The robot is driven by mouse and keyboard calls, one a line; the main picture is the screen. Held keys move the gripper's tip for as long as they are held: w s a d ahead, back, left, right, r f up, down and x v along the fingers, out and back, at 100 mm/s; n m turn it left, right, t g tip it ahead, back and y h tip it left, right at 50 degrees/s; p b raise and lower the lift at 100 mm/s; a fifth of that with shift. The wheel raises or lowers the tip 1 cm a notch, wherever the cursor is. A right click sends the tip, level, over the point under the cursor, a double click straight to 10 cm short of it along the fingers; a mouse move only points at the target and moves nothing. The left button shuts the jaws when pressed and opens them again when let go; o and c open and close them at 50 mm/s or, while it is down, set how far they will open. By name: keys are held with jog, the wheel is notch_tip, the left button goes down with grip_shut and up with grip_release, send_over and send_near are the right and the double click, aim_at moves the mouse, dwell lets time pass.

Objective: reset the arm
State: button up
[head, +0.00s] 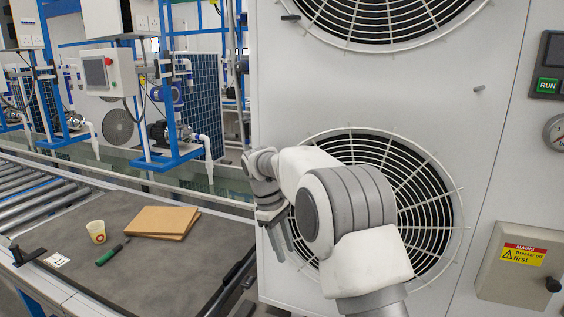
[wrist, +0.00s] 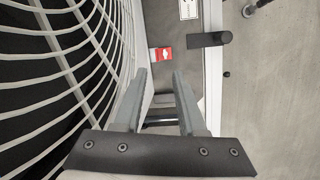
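My arm reaches up in the head view in front of a large white cabinet (head: 480,60) with round fan grilles. My gripper (head: 284,248) hangs downward close to the lower fan grille (head: 410,190), left of its centre. In the wrist view my gripper (wrist: 160,78) shows two grey fingers spread apart, with nothing between them. The grille (wrist: 75,75) runs close along the left side of that view. I cannot tell whether a finger touches it.
A grey-topped bench (head: 140,270) at left holds a brown board stack (head: 162,222), a cup (head: 97,232) and a green-handled tool (head: 112,253). A roller conveyor (head: 35,200) lies behind. A mains box (head: 515,265) juts out at right. Floor (wrist: 270,110) shows clear in the wrist view.

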jog(key=s+d+r+m+t+y+p, duration=0.1)
jog(key=s+d+r+m+t+p, duration=0.15)
jog(key=s+d+r, duration=0.4)
jog(key=s+d+r+m+t+y+p, duration=0.1)
jog(key=s+d+r+m, duration=0.2)
jog(key=s+r, duration=0.65)
jog(key=s+d+m+t+p, duration=0.1)
jog(key=s+d+m, duration=0.1)
jog(key=s, duration=0.6)
jog(key=s+d+m+t+y+p, duration=0.1)
jog(key=s+d+m+p, duration=0.1)
jog(key=s, duration=0.6)
jog(key=shift+s+r+m+t, duration=0.3)
jog(key=shift+r+m+t, duration=0.1)
jog(key=shift+m, duration=0.25)
